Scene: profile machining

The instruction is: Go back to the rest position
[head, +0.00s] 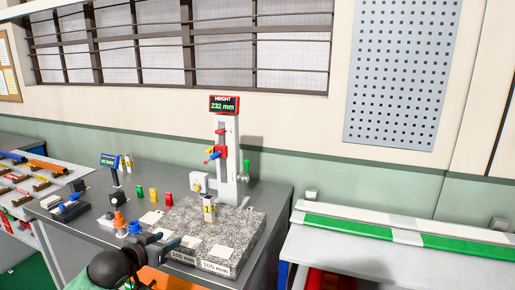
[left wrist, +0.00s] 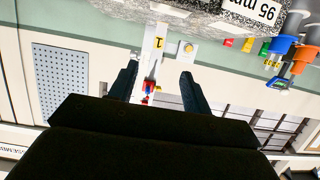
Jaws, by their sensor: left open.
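My left gripper (head: 163,242) reaches in from the bottom left of the head view, at the front edge of the granite block (head: 245,232). Its two fingers are apart, with nothing held between them; the left wrist view shows them open too (left wrist: 157,85). A small profile piece marked 1 (head: 208,208) stands upright on the granite, apart from the gripper. It also shows in the upside-down left wrist view (left wrist: 158,42), beyond the fingertips. The height gauge (head: 229,150) stands behind it, its display (head: 224,104) reading 232 mm. My right gripper is not in view.
Red, yellow and green small pieces (head: 153,194) and an orange cone-like piece (head: 119,219) stand on the grey table (head: 270,195) left of the granite. A rack of profiles (head: 40,180) is at far left. A bench with a green-and-white strip (head: 350,228) is at right.

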